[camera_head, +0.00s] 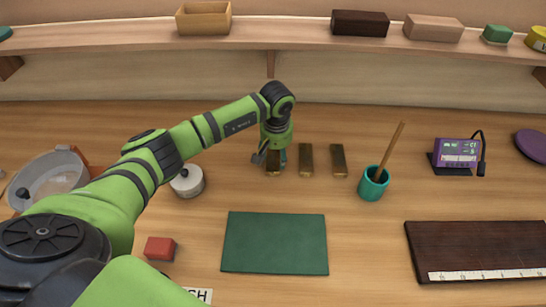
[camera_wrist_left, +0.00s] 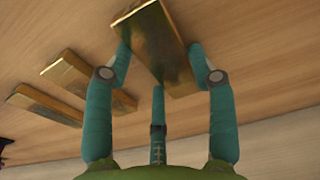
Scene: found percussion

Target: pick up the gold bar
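Three gold bars lie side by side on the wooden table: a left one (camera_head: 274,164), a middle one (camera_head: 306,160) and a right one (camera_head: 338,160). My left gripper (camera_head: 271,158) is over the left bar and partly hides it. In the left wrist view the nearest gold bar (camera_wrist_left: 160,45) lies between the spread teal fingers of my left gripper (camera_wrist_left: 159,55). The fingers look open, with tips near the bar's sides; contact cannot be told. The other two bars (camera_wrist_left: 80,78) (camera_wrist_left: 45,103) are off to the left there. My right gripper is not in view.
A teal cup (camera_head: 372,186) with a stick stands right of the bars. A white lidded pot (camera_head: 187,182) is left of them. A green mat (camera_head: 274,243) lies in front, with a red block (camera_head: 160,248) to its left. A shelf (camera_head: 285,38) runs behind.

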